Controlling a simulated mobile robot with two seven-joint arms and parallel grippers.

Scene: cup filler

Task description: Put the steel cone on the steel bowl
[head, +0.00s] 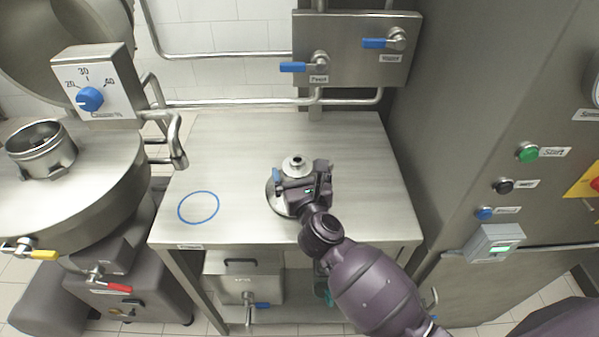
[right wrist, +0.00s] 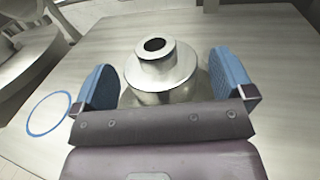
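The steel cone (head: 297,162) stands on the steel table, with a stepped neck and a hole in its top. In the right wrist view the cone (right wrist: 158,67) is between the two blue fingers. My right gripper (head: 302,174) is open around its neck, with narrow gaps showing at the sides. The gripper hides part of the cone's wide round base. The steel bowl appears to be the large round vessel (head: 105,180) at the left, with a raised ring collar (head: 42,150) on top. My left gripper is not in view.
The steel table (head: 350,150) is mostly clear, with a blue circle (head: 198,207) marked at its left front. Pipes with blue-handled valves (head: 318,66) run behind it. A dial box (head: 90,95) stands at the left. A tall steel cabinet (head: 480,110) walls off the right.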

